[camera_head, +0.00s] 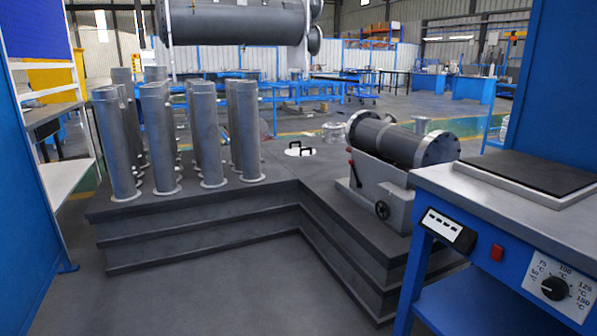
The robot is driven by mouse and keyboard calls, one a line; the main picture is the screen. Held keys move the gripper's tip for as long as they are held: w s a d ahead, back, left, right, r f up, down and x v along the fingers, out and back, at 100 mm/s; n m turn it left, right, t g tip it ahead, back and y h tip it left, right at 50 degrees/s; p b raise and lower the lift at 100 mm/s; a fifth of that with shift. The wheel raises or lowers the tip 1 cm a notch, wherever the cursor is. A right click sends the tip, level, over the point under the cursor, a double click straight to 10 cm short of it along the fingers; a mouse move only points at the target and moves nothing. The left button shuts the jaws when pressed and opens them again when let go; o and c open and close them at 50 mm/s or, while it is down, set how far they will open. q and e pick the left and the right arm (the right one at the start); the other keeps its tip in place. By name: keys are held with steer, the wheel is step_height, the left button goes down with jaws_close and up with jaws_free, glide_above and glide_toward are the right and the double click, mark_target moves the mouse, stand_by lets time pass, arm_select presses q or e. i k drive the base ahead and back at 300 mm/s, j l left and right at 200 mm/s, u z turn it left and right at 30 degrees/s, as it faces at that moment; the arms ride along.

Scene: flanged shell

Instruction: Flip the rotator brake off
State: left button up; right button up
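The rotator (385,190) is a light grey machine on the stepped dark platform, right of centre. A dark grey flanged shell (385,138) lies across its top, with a bolted flange at each end. A small lever with a red knob (350,152) sticks up at the rotator's left end; I take it for the brake, but its exact position is too small to tell. A black handwheel (382,210) is on the rotator's front face. Neither of my grippers is in view.
Several upright grey tubes (203,135) stand on the platform (200,207) at left. A white disc with black handles (299,151) lies behind its inner corner. A blue bench (480,200) with a temperature dial (553,288) blocks the right front. Floor (240,290) in front is clear.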

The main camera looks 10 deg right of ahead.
mark_target(354, 171)
steer(key=z, duration=0.6)
steer(key=i+j, duration=0.85)
steer(key=i, duration=0.35)
steer(key=i+j+z, duration=0.15)
steer(key=i+j, duration=0.75)
steer(key=i, duration=0.25)
steer(key=i+j, duration=1)
steer(key=i, duration=0.15)
